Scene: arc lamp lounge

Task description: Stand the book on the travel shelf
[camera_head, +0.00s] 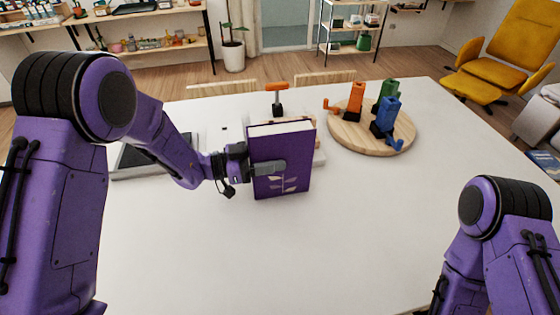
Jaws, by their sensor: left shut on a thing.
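The purple book (296,146) has a pale leaf design on its cover and cream page edges on top. It is upright, over the middle of the white table (350,230). My left gripper (268,168) is shut on the book from its left side, with a grey finger across the front cover. I cannot tell whether the book's lower edge touches the table. My right arm shows at the lower right, but its gripper is out of view. No shelf in view is clearly marked as the travel shelf; wall shelves (150,48) stand at the back left.
A round wooden board (345,140) at the back right holds orange, green and blue objects (386,118). Behind the book is a partly hidden pale object with an orange-topped tool (277,93). A dark flat panel (150,155) lies left. The table's front right is clear.

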